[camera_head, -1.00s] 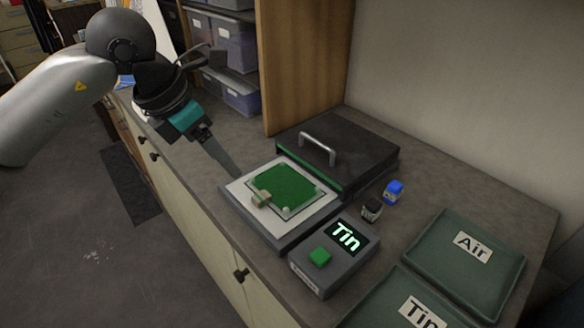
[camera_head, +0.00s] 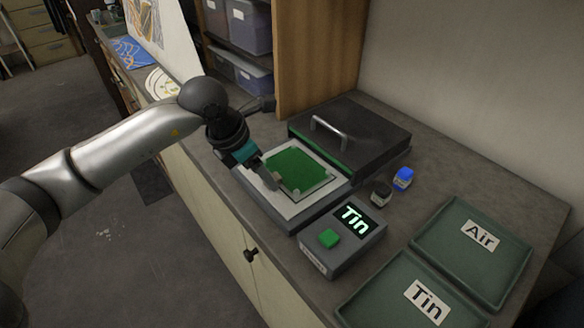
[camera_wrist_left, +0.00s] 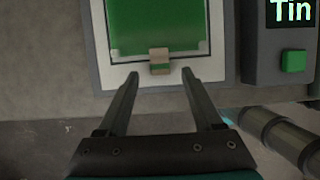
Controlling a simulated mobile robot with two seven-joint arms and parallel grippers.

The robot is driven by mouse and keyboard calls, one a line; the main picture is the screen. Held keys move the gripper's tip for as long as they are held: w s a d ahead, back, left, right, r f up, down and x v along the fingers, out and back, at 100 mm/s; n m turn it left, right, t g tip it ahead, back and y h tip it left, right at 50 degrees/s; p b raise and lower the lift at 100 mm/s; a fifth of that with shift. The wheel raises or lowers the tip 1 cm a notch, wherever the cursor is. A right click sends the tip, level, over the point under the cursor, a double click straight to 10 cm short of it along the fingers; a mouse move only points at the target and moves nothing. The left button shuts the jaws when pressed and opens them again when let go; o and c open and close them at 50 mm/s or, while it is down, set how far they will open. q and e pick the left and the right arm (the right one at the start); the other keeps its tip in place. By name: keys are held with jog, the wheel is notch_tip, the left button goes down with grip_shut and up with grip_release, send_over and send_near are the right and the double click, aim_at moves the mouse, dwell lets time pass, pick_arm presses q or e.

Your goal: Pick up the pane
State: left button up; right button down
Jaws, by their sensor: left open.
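The green pane (camera_head: 299,171) lies flat on the white plate of a grey device (camera_head: 287,219) on the counter. In the left wrist view the pane (camera_wrist_left: 155,24) has a small tan tab (camera_wrist_left: 159,61) at its near edge. My left gripper (camera_head: 274,184) is at the near left edge of the pane. In the left wrist view its two fingers (camera_wrist_left: 160,77) are apart, one on each side of the tab's line and just short of it, with nothing between them. My right gripper is not in view.
A dark lid with a metal handle (camera_head: 329,131) stands behind the plate. A control box (camera_head: 342,243) reads "Tin". Two small bottles, black (camera_head: 381,193) and blue (camera_head: 402,178), stand to the right. Green trays labelled Air (camera_head: 451,240) and Tin (camera_head: 383,304) lie at right.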

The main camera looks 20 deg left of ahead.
pick_arm(q)
jog(key=shift+x, duration=0.85)
grip_shut()
